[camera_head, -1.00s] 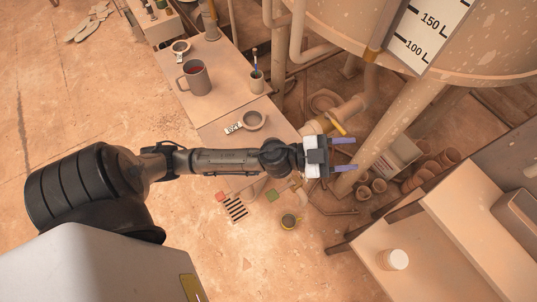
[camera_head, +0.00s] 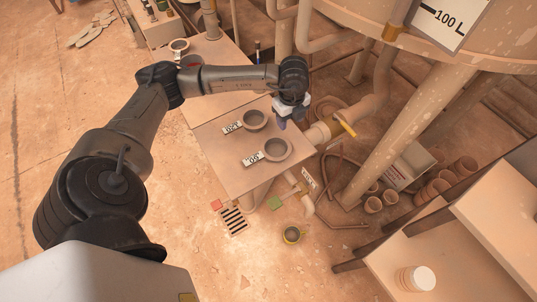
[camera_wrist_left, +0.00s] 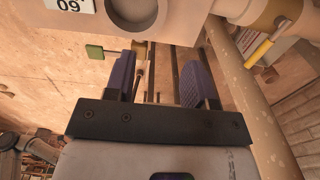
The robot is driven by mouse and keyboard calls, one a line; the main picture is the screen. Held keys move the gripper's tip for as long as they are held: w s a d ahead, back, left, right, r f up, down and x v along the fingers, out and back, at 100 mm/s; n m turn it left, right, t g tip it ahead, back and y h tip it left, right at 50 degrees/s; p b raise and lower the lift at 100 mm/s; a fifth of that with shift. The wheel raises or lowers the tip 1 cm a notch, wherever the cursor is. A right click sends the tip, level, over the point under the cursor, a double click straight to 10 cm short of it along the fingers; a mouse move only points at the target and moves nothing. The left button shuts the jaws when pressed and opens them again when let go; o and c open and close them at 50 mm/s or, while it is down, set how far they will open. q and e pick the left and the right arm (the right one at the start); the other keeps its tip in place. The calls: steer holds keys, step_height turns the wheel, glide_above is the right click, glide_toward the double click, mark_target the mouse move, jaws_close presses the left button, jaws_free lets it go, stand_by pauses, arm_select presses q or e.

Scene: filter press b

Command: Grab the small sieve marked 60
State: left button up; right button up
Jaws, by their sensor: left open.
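The small sieve marked 60 (camera_head: 276,150) lies on the near end of the table, its ring to the right and its white label (camera_head: 253,159) to the left. It also shows at the top of the left wrist view (camera_wrist_left: 134,12), partly cut off, with the label reading upside down. A second sieve (camera_head: 255,119), with a label that seems to read 120, lies just behind it. My left gripper (camera_head: 291,113) is open and empty above the table's right edge, beyond the 60 sieve and apart from it. Its blue fingers show in the left wrist view (camera_wrist_left: 160,80). My right gripper is not in view.
The table (camera_head: 222,165) has bare room left of the sieves. A third sieve (camera_head: 180,45) lies farther back. Pipes with a yellow-handled valve (camera_head: 347,128) and a tank leg (camera_head: 400,140) stand close on the right. A lower-right bench holds a white jar (camera_head: 418,278).

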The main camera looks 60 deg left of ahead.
mark_target(287, 141)
arm_select(q)
step_height(287, 141, down, 8)
steer(key=b, duration=0.3)
steer(key=shift+a+f+b, duration=0.1)
steer(key=shift+f+b, duration=0.15)
steer(key=shift+b, duration=0.15)
step_height(287, 141, down, 4)
steer(key=b, duration=0.3)
steer(key=shift+w+f+b, duration=0.15)
steer(key=shift+f+b, duration=0.1)
steer(key=shift+b, duration=0.1)
steer(key=shift+f, duration=0.35)
jaws_close()
steer(key=shift+r, duration=0.15)
